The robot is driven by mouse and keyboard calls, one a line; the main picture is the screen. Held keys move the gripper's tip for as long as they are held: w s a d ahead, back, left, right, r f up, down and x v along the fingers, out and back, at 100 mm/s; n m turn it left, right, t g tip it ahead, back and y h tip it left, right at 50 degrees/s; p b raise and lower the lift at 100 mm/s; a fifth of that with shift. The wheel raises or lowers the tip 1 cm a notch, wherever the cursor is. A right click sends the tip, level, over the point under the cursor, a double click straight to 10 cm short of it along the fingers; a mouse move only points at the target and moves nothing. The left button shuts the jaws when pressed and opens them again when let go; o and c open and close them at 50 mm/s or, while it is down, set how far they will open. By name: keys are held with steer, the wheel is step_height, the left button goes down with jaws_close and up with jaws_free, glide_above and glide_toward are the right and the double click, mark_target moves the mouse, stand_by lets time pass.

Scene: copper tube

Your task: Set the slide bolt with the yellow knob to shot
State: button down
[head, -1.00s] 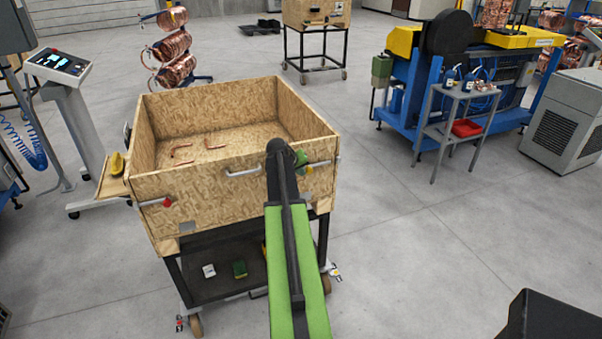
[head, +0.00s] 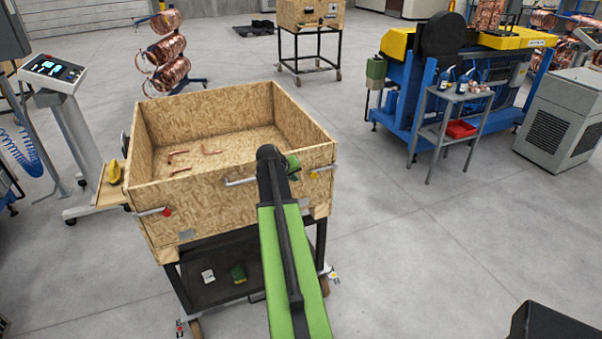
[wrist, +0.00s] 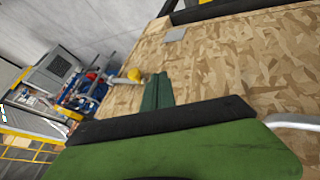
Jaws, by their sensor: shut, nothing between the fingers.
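The yellow knob (head: 313,174) of the slide bolt is on the crate's front face, near its right corner. A pale rod runs from it to the right, towards the crate's edge. In the wrist view the yellow knob (wrist: 134,75) shows just beyond my fingertips, slightly left of them. My gripper (head: 293,164) is in front of the crate's front face, left of the knob; its green fingers (wrist: 157,90) are shut and empty. They look apart from the knob, but the exact gap cannot be told. My arm hides part of the front face.
The wooden crate (head: 215,205) stands on a black wheeled cart and holds several copper tubes. A red knob (head: 167,211) is on its front left. A pale handle (head: 240,182) is left of my gripper. Floor to the right is clear up to a grey trolley (head: 445,132).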

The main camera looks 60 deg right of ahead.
steer(key=p+v, duration=0.2)
steer(key=v, duration=0.2)
steer(key=shift+w+a+r, duration=0.15)
steer(key=shift+w+a, duration=0.05)
steer(key=w+a+f+n+y, duration=0.1)
steer(key=w+a, duration=0.2)
steer(key=a, duration=0.7)
steer(key=w+a+f+n+y, duration=0.2)
steer(key=w+a, duration=0.1)
steer(key=a, duration=0.7)
steer(key=w+a+f+n+y, duration=0.1)
steer(key=w+a, duration=0.2)
steer(key=a, duration=0.8)
steer(key=s+a+n+y, duration=0.2)
steer(key=a, duration=1.2)
steer(key=s+a+f+n+g+y, duration=0.1)
steer(key=s+a+n+y, duration=0.1)
steer(key=a, duration=1.2)
steer(key=shift+s+f, duration=0.3)
steer(key=shift+s, duration=0.1)
